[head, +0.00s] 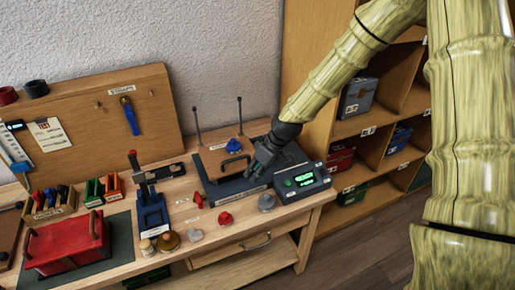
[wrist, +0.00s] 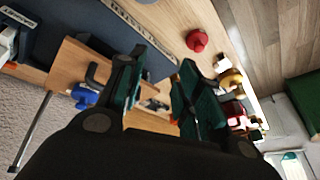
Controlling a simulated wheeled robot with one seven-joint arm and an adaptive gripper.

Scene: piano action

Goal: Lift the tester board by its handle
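The tester board (head: 214,158) is a wooden plate lying on a dark base on the bench, with a blue knob (head: 233,145) and a black arched handle (head: 234,163). My gripper (head: 258,166) is over the right part of the base, just right of the handle and apart from it. In the wrist view my gripper (wrist: 158,82) is open, with bare space between its fingers. The wooden board (wrist: 68,72) shows left of the fingers, with the blue knob (wrist: 84,95). The dark handle (wrist: 93,73) is beside the left finger, partly hidden by it.
Two thin upright rods (head: 240,115) stand behind the board. A tester box with a green display (head: 303,180) is close right of my gripper. A red knob (head: 225,218) and a grey knob (head: 266,202) are in front. A blue press stand (head: 152,215) is to the left.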

